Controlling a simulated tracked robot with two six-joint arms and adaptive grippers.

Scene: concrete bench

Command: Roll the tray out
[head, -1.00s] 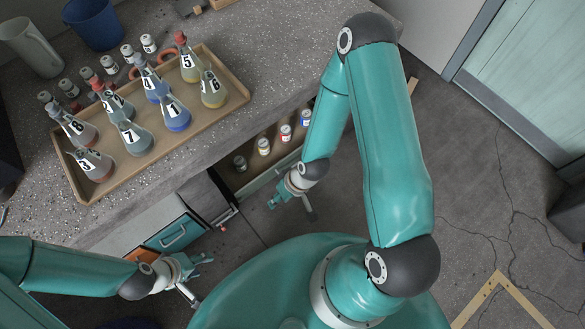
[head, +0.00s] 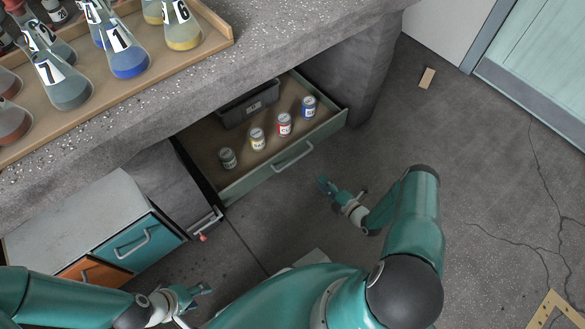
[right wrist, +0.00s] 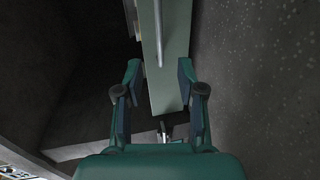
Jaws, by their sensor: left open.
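The tray (head: 322,133) stands partly drawn out from under the bench, with a pale green front and a brown floor. A grey bar handle (head: 293,157) is on its front. It carries several small cans in a row and a dark bin (head: 249,103). My right gripper (head: 337,190) is off the tray's front, apart from the handle. In the right wrist view my right gripper (right wrist: 158,72) is open and empty, with the green tray front (right wrist: 166,80) and its handle (right wrist: 159,35) seen beyond the fingers. My left gripper (head: 200,295) is open near the cabinet at lower left.
A wooden tray (head: 215,22) of numbered flasks stands on the speckled bench (head: 300,38). A low cabinet (head: 80,210) with teal and orange drawers is left of the rolling tray. A bracket with a red tip (head: 204,229) sits between them.

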